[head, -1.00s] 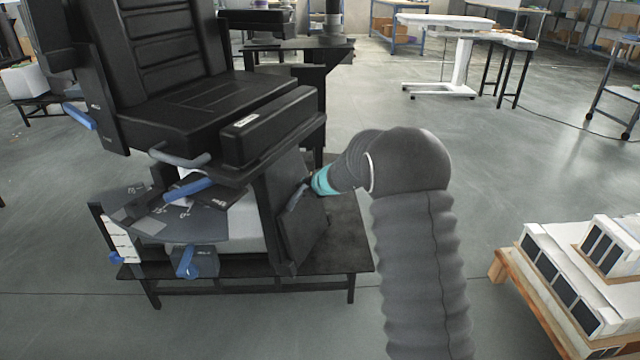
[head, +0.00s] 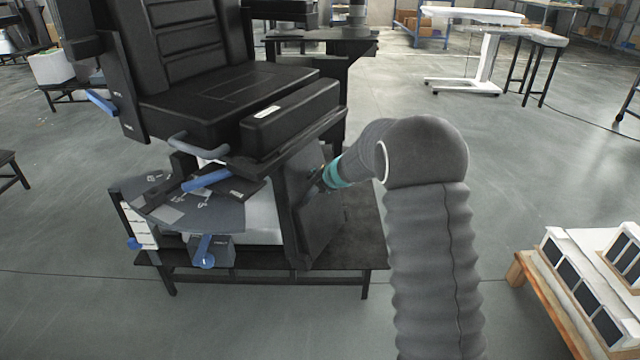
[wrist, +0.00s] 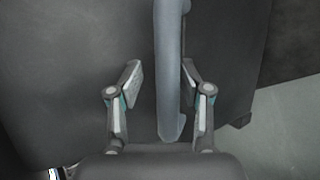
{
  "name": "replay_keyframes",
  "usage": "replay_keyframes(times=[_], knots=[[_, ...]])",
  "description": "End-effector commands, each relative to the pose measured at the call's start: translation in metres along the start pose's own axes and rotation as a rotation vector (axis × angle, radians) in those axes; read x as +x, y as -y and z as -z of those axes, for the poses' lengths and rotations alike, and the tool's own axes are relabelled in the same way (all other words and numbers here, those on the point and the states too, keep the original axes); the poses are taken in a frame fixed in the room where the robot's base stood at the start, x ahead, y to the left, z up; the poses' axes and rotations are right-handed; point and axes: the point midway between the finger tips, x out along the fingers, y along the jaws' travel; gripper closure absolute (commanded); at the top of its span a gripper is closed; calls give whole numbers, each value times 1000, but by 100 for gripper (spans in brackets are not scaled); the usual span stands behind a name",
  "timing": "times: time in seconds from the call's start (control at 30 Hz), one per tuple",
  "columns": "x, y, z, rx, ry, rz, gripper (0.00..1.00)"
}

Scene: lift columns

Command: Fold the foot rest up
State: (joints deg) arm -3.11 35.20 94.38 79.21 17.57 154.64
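The black chair (head: 235,85) stands on a low dark table, with its seat above the foot rest. The foot rest (head: 325,225) is a dark flat panel hanging steeply down below the seat's front edge. My gripper (head: 318,182) is at the upper part of this panel, its fingers hard to make out in the head view. In the wrist view, a grey bar (wrist: 168,70) runs lengthwise in front of the dark panel (wrist: 80,60). My gripper's two fingers (wrist: 161,88) stand apart on either side of the bar. The left finger is clear of it; the right one is very close.
Blue levers (head: 207,181) and a grey labelled plate (head: 190,210) sit left of the foot rest. The low table (head: 360,240) carries the chair. A wooden pallet with white boxes (head: 590,285) is at the lower right. Open floor lies behind my arm.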

Motion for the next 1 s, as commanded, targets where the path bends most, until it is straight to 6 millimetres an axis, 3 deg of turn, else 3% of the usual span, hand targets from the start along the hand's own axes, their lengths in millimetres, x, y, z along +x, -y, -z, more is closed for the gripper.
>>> replay_keyframes(times=[0.27, 0.43, 1.0], knots=[[0, 7, -3, 6, 2, 8, 52], [-12, 7, -6, 8, 6, 7, 52], [-107, 2, 0, 2, 0, 4, 52]])
